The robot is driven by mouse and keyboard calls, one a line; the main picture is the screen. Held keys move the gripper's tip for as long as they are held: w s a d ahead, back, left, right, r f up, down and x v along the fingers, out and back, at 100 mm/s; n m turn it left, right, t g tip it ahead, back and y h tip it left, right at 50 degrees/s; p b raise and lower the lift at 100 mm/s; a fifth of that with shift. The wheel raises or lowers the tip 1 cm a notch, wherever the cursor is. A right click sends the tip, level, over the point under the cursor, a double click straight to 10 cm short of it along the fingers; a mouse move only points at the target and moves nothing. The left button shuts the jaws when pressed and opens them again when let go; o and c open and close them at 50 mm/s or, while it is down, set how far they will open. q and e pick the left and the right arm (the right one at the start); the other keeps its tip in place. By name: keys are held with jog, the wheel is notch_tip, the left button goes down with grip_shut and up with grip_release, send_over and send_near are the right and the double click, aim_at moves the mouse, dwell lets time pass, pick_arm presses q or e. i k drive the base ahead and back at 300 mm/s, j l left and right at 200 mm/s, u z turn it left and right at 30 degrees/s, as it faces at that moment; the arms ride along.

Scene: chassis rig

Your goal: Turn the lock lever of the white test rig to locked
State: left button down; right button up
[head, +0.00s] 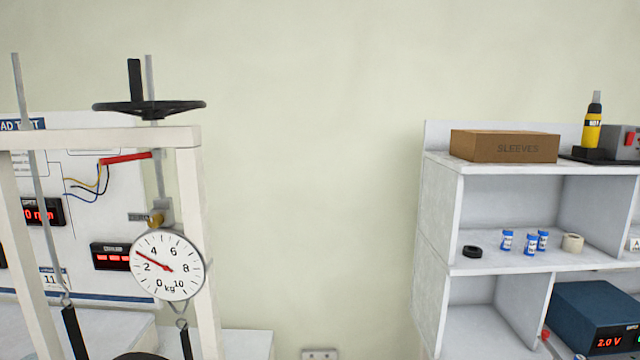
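The white test rig (110,137) stands at the left of the head view, its frame cut off by the left and bottom edges. A black handwheel (150,107) sits on top of its crossbar. A lever with a red grip (125,158) points left, roughly level, below the crossbar; I cannot tell whether it is the lock lever. A small brass-coloured part (156,219) sits just above the round dial gauge (167,265), whose red needle points up and left, near 3. Neither of my grippers is in view.
A grey-white shelf unit (440,215) stands at the right, with a SLEEVES box (504,147), small blue-and-white containers (530,243), a tape roll (572,243) and a dark blue power supply (597,312). Bare wall fills the gap between rig and shelf. A socket (320,354) is low in the middle.

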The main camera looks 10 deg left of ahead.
aim_at(151, 154)
jog(key=k+j+u, duration=0.1)
jog(key=j+u, duration=0.15)
jog(key=u, duration=0.25)
jog(key=j+u, duration=0.25)
jog(key=u, duration=0.2)
